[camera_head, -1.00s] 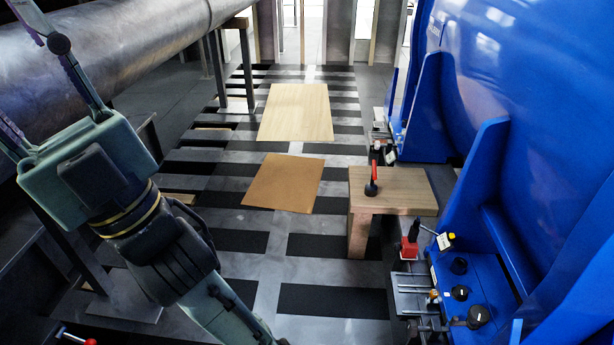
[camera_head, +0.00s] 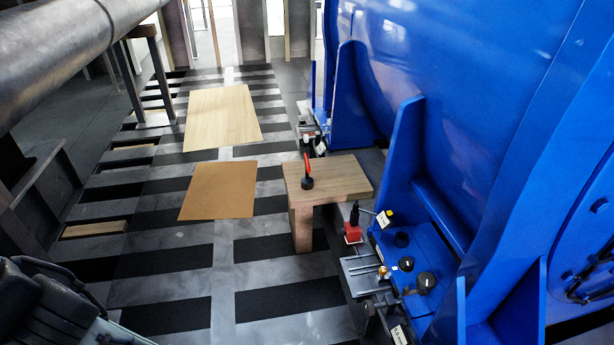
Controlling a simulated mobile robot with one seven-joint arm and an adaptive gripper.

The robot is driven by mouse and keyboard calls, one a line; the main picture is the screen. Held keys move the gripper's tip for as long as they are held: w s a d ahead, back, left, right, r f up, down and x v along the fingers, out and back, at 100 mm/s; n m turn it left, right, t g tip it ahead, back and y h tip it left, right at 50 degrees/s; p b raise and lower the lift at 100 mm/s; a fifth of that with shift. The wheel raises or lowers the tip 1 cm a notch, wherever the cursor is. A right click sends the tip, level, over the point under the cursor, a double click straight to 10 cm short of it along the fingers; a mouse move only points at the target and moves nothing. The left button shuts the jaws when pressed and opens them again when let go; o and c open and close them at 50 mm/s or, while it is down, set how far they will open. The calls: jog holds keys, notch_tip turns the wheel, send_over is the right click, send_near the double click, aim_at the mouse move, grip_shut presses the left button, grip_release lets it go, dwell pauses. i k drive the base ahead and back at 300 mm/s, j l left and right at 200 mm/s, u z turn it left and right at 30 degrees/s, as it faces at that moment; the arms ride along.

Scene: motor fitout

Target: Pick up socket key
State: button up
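A small tool with a red upright handle and a round black base (camera_head: 307,181) stands on the wooden bench (camera_head: 345,175), right of centre in the head view. A black upright piece in a red base (camera_head: 353,232) stands lower right of the bench, beside the blue motor housing. I cannot tell for sure which of these, if either, is the socket key. My gripper is not in view. Only a dark part of my arm shows at the bottom left corner, well apart from the bench.
The large blue motor housing (camera_head: 470,110) fills the right side. Black knobs and metal fittings sit along its foot (camera_head: 425,282). A thick grey pipe (camera_head: 60,50) crosses the upper left. A brown sheet (camera_head: 218,190) and a pale wooden sheet (camera_head: 222,117) lie flat on the striped floor.

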aim_at(307, 182)
jog(key=i+j+z, duration=0.15)
jog(key=i+j, duration=0.7)
jog(key=i+j+z, duration=0.15)
jog(key=i+j, duration=0.8)
